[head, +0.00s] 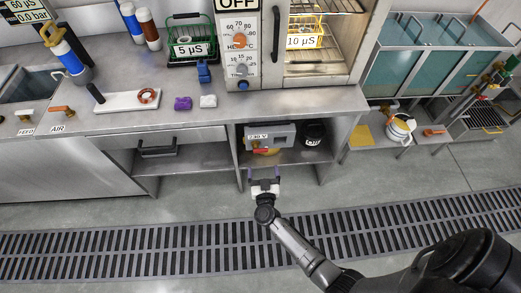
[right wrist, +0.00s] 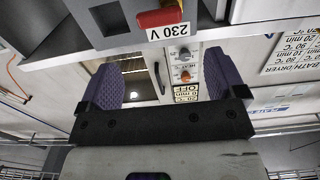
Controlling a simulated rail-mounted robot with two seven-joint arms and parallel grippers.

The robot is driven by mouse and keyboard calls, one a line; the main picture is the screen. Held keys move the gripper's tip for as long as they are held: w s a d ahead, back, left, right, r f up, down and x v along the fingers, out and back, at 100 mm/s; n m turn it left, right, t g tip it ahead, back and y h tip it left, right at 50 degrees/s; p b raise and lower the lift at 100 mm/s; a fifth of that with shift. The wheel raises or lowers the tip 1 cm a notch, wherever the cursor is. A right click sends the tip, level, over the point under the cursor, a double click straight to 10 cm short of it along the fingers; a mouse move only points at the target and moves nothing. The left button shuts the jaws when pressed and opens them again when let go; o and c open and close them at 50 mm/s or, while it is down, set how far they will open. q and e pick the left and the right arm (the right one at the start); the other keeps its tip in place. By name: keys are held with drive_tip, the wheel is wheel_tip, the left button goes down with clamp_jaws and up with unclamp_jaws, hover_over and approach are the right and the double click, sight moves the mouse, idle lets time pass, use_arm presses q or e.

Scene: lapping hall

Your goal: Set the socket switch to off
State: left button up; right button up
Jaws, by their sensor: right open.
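The socket box (head: 270,136) is a grey unit with a "230 V" label, in the open bay under the bench. Its red switch (head: 264,151) is at the lower front. In the right wrist view the red switch (right wrist: 160,18) shows at the top beside the label, seen upside down. I cannot tell its setting for sure. My right gripper (head: 264,173) is in front of the bay, just below the switch in the head view. My left gripper is not in view.
A black container (head: 314,134) stands right of the box in the bay. The bay's steel side panel (head: 353,135) and the bench top (head: 300,101) bound the space. The floor by the drain grate (head: 180,250) is clear.

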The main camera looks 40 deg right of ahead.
sight(261, 151)
drive_tip(key=b+x, duration=0.2)
drive_tip(key=x, duration=0.8)
drive_tip(key=shift+b, duration=0.3)
drive_tip(key=c, duration=0.9)
